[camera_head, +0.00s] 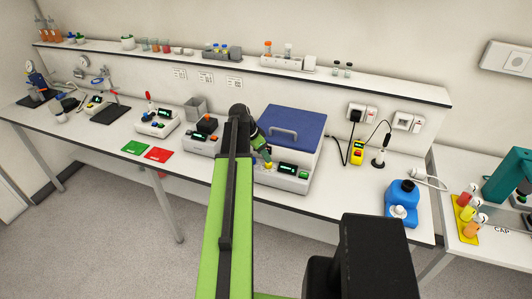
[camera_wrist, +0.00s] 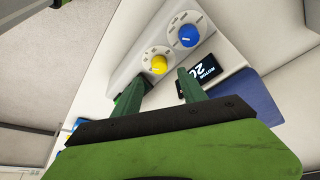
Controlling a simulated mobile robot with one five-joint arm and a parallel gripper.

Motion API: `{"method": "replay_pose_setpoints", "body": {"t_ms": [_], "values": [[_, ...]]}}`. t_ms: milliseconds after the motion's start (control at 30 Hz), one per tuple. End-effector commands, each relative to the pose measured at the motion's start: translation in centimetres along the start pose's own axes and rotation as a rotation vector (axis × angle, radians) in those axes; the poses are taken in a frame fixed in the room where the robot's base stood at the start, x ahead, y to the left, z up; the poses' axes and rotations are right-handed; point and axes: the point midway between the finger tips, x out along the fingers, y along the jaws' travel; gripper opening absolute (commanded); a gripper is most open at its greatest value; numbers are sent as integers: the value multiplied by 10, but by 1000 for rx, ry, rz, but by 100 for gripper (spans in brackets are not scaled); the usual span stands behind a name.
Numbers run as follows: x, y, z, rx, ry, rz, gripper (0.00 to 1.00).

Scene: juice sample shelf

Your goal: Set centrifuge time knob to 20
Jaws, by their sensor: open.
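The centrifuge, a white box with a blue lid (camera_head: 290,130), stands on the bench right of my arm. Its sloped front panel has a yellow knob (camera_head: 268,166), a small dark display (camera_head: 287,168) and a green button (camera_head: 303,175). In the wrist view the yellow knob (camera_wrist: 159,64) lies just beyond and between my fingertips, a blue knob (camera_wrist: 188,37) is farther off, and the display (camera_wrist: 202,72) seems to read 20, rotated. My gripper (camera_wrist: 158,76) is open and empty, its green fingers either side of the yellow knob's line. Contact cannot be told.
A grey device (camera_head: 203,138) stands close left of my arm. Green (camera_head: 135,147) and red (camera_head: 158,154) mats lie farther left. A long shelf (camera_head: 360,88) runs behind.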

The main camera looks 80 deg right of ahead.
Motion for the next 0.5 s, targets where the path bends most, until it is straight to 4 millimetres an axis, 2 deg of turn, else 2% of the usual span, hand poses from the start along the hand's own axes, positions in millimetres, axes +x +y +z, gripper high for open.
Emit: {"method": "replay_pose_setpoints", "body": {"t_ms": [33, 300, 400, 500], "values": [[-26, 0, -4, -2, 0, 0, 49], [-91, 1, -4, -1, 0, 0, 49], [-108, 1, -4, -1, 0, 0, 49], [-116, 0, -2, 0, 0, 0, 49]]}}
